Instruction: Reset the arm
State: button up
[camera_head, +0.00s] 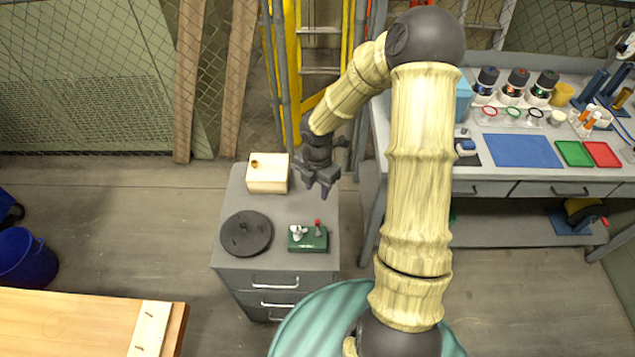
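My gripper (318,188) hangs at the end of my bent arm, above the right back part of a grey drawer cabinet (283,272). Its dark fingers point down and look slightly apart, with nothing seen between them. My arm reaches up from the bottom of the view, bends at a dark elbow at the top, and comes down to the left. The gripper appears clear of the items on the cabinet top.
The cabinet carries a cream box (268,174), a dark round plate (246,233) and a green block with small parts (307,239). A workbench (480,180) stands right, a wooden table (65,322) lower left, a blue bucket (27,258) left. Floor between is clear.

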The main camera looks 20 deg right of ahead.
jog(key=shift+r, duration=0.55)
jog(key=s+r+m+t, duration=0.1)
jog(key=s+r+m, duration=0.5)
jog(key=m, duration=0.6)
jog(key=s+a+r+m+t, duration=0.1)
jog(key=s+r+m, duration=0.6)
jog(key=m, duration=0.6)
jog(key=shift+s+t, duration=0.25)
jog(key=shift+t, duration=0.05)
